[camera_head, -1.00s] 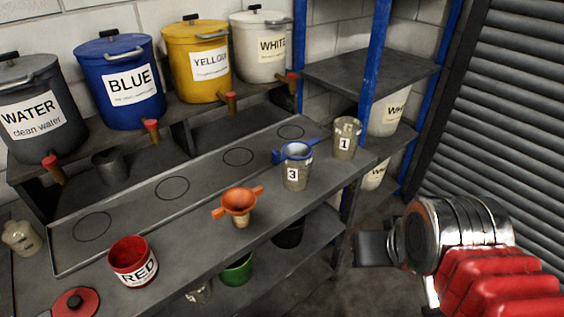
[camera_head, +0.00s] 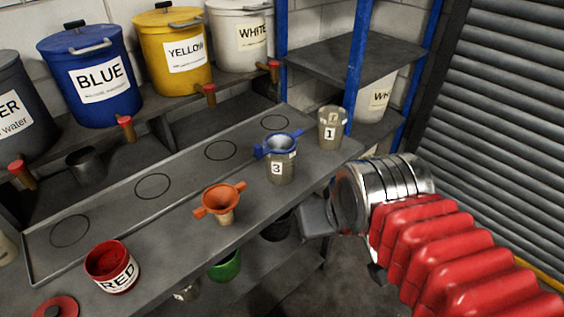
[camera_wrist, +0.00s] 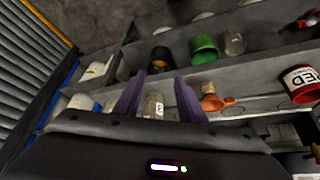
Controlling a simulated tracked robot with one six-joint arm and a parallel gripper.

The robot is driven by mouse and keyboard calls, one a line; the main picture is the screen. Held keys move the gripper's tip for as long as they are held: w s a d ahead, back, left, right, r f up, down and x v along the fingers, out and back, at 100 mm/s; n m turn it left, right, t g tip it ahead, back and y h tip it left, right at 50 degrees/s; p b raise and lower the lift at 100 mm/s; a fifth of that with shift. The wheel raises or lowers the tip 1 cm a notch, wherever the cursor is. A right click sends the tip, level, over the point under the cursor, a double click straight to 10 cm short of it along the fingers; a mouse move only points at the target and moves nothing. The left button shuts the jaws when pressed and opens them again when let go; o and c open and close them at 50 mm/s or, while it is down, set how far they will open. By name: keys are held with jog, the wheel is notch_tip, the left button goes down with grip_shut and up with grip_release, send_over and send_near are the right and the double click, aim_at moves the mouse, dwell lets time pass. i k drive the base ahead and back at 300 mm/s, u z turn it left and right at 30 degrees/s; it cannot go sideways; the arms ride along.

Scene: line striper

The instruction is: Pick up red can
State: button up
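The red can (camera_head: 112,270) stands upright and open-topped at the front left of the bench, with a white RED label. Red shows inside it. In the wrist view the red can (camera_wrist: 299,84) is at the right edge, partly cut off. My gripper (camera_head: 316,217) is off the bench's front edge, well to the right of the can. In the wrist view my gripper (camera_wrist: 159,80) has its two dark fingers apart, with nothing held between them.
On the bench, an orange funnel (camera_head: 220,200) sits in a cup, a blue funnel (camera_head: 278,145) sits in cup 3 (camera_head: 279,170), and cup 1 (camera_head: 331,128) stands farther right. A green container (camera_head: 225,265) is on the lower shelf. Large paint buckets line the back. A blue-posted rack stands right.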

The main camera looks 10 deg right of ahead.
aim_at(109, 263)
jog(key=u, duration=1.05)
jog(key=k, duration=0.65)
jog(key=u, duration=0.5)
jog(key=i, duration=0.5)
jog(key=z, duration=0.05)
